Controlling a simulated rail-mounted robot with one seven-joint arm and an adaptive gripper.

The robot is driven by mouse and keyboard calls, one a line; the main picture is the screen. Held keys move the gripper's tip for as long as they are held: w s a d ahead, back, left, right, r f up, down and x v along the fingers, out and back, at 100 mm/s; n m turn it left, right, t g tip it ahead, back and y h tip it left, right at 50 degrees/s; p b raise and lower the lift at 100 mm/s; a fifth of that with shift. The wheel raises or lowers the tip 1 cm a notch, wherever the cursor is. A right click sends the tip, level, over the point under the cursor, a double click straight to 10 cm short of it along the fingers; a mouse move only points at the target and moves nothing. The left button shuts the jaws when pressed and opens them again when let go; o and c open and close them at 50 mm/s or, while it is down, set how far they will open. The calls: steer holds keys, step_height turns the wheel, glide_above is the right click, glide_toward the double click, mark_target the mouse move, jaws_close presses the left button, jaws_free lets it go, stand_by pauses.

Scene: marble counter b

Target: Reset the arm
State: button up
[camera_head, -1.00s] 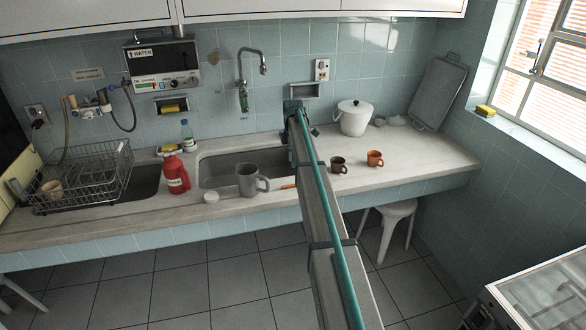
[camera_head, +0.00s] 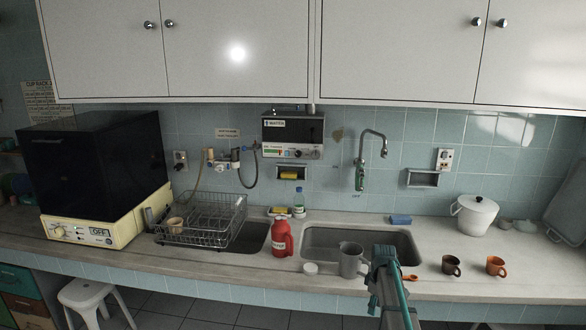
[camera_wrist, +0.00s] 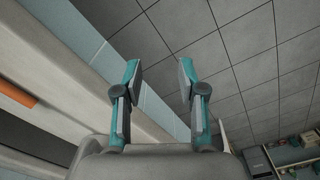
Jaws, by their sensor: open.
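My gripper (camera_wrist: 158,78) is open in the wrist view, with nothing between its two teal-edged fingers. It is over the counter's front edge, with the tiled floor (camera_wrist: 255,60) below and to the right. In the head view, my arm rises from the bottom just right of the grey pitcher (camera_head: 351,260), and the gripper's fingers cannot be made out there.
The counter (camera_head: 330,284) holds a red flask (camera_head: 282,239), an orange utensil (camera_head: 410,277), a dark brown mug (camera_head: 451,265), an orange mug (camera_head: 495,265) and a white lidded pot (camera_head: 474,214). A dish rack (camera_head: 203,220) stands left of the sink.

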steer(key=s+a+f+m, duration=0.3)
steer(key=s+a, duration=0.1)
steer(key=s, duration=0.6)
steer(key=s+a+f+m, duration=0.4)
steer(key=s+a, duration=0.1)
steer(key=s, duration=0.5)
steer(key=s+a+f+m, duration=0.3)
steer(key=s+a, duration=0.1)
steer(key=s, duration=0.6)
steer(key=s+f+g, duration=0.3)
steer(key=s+f, duration=0.6)
steer(key=s, duration=0.5)
steer(key=s+f+g, duration=0.3)
steer(key=s+f, duration=0.6)
steer(key=s, duration=0.5)
steer(key=shift+g, duration=0.4)
steer(key=shift+f, duration=0.1)
